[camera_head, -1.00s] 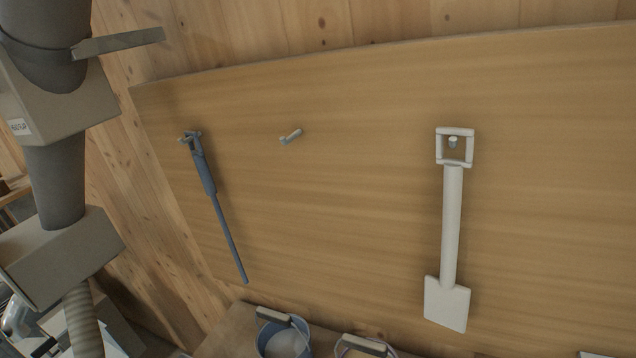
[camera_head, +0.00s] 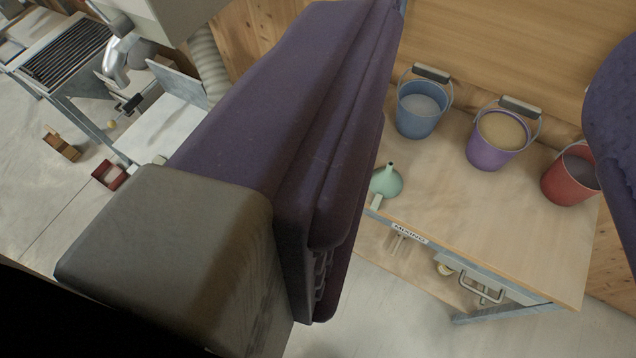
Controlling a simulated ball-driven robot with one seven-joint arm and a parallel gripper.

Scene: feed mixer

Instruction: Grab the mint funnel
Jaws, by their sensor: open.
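The mint funnel (camera_head: 388,183) sits on the left end of a light wooden table (camera_head: 470,215), its narrow spout pointing up. Its left edge is partly hidden behind a large purple part close to the camera. That part and a purple piece at the right edge appear to be the two fingers of my gripper (camera_head: 485,125). They are wide apart and the gripper is open. I see nothing held. The funnel stands beyond the left finger, and I cannot judge the distance well.
A blue bucket (camera_head: 418,122), a purple bucket (camera_head: 490,158) and a red bucket (camera_head: 567,190) stand along the table's back. The table front has a label (camera_head: 409,233) and a metal handle (camera_head: 482,291). Open table top lies right of the funnel. Machinery stands at upper left.

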